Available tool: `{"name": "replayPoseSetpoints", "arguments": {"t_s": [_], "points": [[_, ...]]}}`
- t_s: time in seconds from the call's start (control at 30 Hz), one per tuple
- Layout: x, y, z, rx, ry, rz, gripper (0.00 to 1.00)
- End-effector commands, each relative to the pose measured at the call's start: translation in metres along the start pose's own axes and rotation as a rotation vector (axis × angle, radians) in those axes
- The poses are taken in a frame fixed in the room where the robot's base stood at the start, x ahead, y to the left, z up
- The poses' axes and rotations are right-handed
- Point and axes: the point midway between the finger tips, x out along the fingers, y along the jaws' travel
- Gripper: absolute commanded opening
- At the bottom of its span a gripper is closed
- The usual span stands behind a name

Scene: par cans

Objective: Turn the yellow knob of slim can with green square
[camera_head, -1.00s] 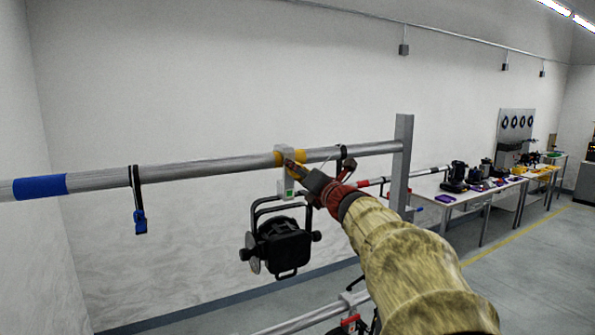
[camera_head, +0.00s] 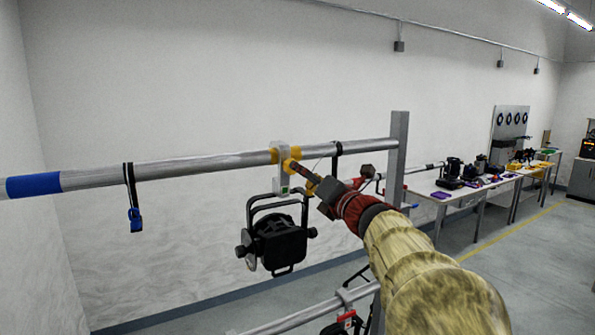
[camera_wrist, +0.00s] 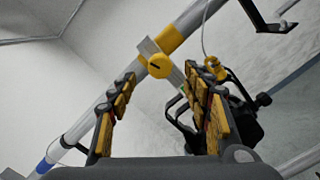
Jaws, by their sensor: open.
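A black slim can (camera_head: 280,242) hangs by its yoke from a pale clamp (camera_head: 283,180) on a horizontal pipe. A small green square (camera_head: 285,190) is on the clamp's lower part. A yellow knob (camera_wrist: 160,66) with a dark slot faces me from the clamp in the wrist view. The gap in depth is unclear. In the head view my gripper (camera_head: 303,177) is right beside the clamp.
The pipe (camera_head: 200,165) carries yellow and blue bands and ends at a grey post (camera_head: 396,160). A strap with a blue buckle (camera_head: 134,219) hangs at left. A dark strap (camera_head: 337,155) hangs right of the clamp. A lower pipe (camera_head: 300,317) runs beneath.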

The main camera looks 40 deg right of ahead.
Motion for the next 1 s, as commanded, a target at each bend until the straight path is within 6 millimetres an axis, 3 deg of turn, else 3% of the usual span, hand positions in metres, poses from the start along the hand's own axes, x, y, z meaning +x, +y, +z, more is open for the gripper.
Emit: {"name": "replayPoseSetpoints", "arguments": {"t_s": [0.1, 0.3, 0.9, 1.0], "points": [[-0.022, 0.000, 0.001, 0.000, -0.002, -0.002, 0.49], [-0.041, 0.000, 0.000, 0.001, -0.001, 0.000, 0.49], [-0.043, 0.000, -0.001, 0.001, 0.001, 0.000, 0.49], [-0.042, 0.000, -0.011, -0.031, 0.022, 0.002, 0.49]]}}
